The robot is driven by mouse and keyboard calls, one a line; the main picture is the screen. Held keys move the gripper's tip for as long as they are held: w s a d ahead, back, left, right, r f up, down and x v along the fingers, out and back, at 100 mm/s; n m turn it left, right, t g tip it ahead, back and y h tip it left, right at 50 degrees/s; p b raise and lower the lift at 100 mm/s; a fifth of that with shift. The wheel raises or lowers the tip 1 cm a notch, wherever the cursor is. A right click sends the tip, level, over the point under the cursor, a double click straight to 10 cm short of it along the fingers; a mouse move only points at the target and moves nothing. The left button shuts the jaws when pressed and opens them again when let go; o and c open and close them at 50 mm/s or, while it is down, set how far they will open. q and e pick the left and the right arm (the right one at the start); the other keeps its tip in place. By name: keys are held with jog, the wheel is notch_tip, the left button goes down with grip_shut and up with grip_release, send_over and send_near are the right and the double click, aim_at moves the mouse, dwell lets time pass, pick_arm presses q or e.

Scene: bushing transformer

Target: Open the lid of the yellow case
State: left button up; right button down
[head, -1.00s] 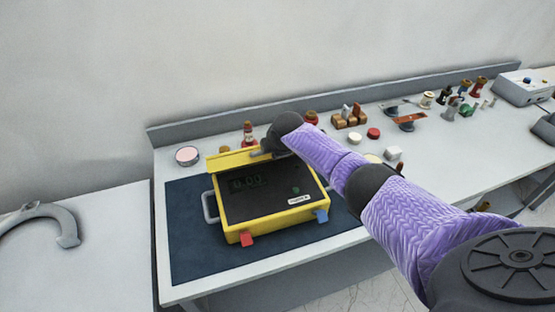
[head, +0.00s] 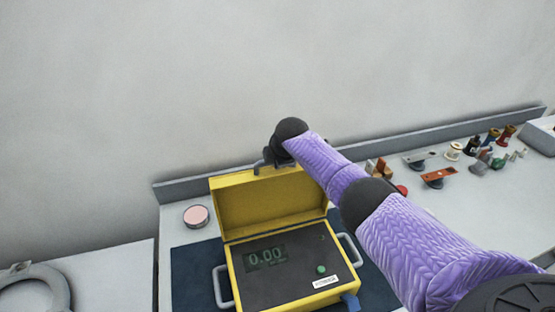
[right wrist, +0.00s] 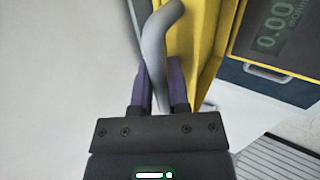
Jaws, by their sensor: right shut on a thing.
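The yellow case (head: 285,262) sits on the dark blue mat on the bench. Its lid (head: 270,203) stands up at the back, and the dark panel with a 0.00 display (head: 266,257) is uncovered. My right gripper (head: 268,160) is at the lid's top edge, mostly hidden behind the wrist in the head view. In the right wrist view its purple fingers (right wrist: 161,85) are closed around a bent grey handle (right wrist: 154,45) beside the yellow lid (right wrist: 194,45). My left gripper is not in view.
A round pink-topped tin (head: 196,216) stands left of the lid on the bench. Several small parts and spools (head: 480,160) stand at the right. A grey ring-shaped thing (head: 62,283) lies on the left table. The wall is close behind the bench.

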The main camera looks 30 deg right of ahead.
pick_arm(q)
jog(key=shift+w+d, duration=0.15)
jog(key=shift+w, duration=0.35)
pick_arm(e)
jog(key=shift+w, duration=0.45)
jog(key=c, duration=0.6)
grip_release()
jog(key=shift+c, duration=0.2)
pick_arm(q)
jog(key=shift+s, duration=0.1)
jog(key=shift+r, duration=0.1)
pick_arm(e)
jog(key=shift+s+r, duration=0.1)
jog(key=shift+s+r+p, duration=0.1)
jog(key=shift+r+p, duration=0.2)
jog(key=shift+p, duration=0.05)
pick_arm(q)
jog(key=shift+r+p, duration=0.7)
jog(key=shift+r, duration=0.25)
pick_arm(e)
jog(key=v, duration=0.9)
jog(key=shift+s, duration=0.1)
